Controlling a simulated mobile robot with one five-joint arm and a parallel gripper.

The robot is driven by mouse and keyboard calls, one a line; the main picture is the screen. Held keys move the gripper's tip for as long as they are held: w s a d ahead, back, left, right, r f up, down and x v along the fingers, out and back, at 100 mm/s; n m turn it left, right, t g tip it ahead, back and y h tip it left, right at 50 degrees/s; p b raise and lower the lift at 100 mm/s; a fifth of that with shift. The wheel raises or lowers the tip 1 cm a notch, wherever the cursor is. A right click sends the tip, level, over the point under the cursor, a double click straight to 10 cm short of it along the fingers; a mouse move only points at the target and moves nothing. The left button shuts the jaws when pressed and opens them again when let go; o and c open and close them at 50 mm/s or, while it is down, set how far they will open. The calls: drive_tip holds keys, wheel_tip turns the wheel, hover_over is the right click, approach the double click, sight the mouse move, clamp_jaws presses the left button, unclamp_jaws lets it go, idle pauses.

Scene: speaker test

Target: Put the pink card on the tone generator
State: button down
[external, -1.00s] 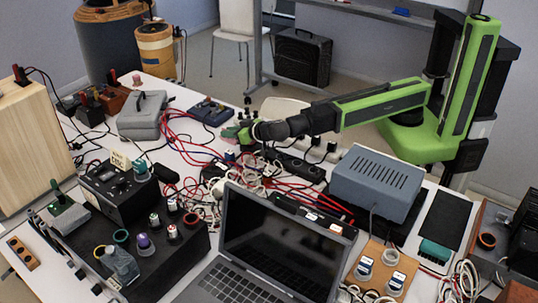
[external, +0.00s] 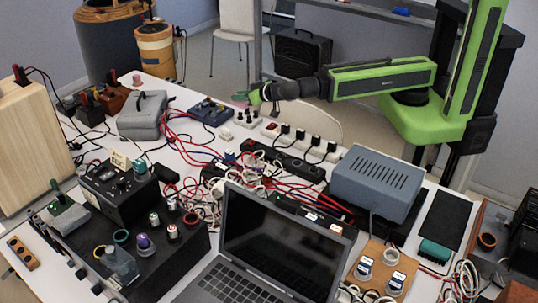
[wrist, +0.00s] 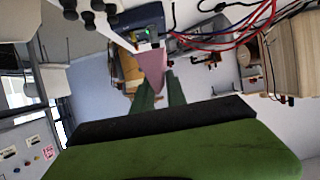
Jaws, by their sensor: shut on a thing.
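My gripper (wrist: 160,90) is shut on the pink card (wrist: 153,65), which extends beyond the two green fingertips in the wrist view. In the external view my gripper (external: 254,97) is raised over the far side of the white table, and only a small pink bit of the card shows at its tip. A black box with knobs (external: 118,192) and a small sign on it stands at the left of the table. A blue-grey vented box (external: 377,181) stands at the right. I cannot tell for sure which device is the tone generator.
An open laptop (external: 275,245) stands at the front middle. Red and white cables and black power strips (external: 285,160) crowd the middle of the table. A grey case (external: 142,117) and a blue board (external: 210,111) lie at the back left. A wooden box (external: 30,145) stands far left.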

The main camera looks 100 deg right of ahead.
wheel_tip(320, 180, up, 9)
drive_tip(key=p, duration=0.7)
drive_tip(key=shift+f, duration=0.2)
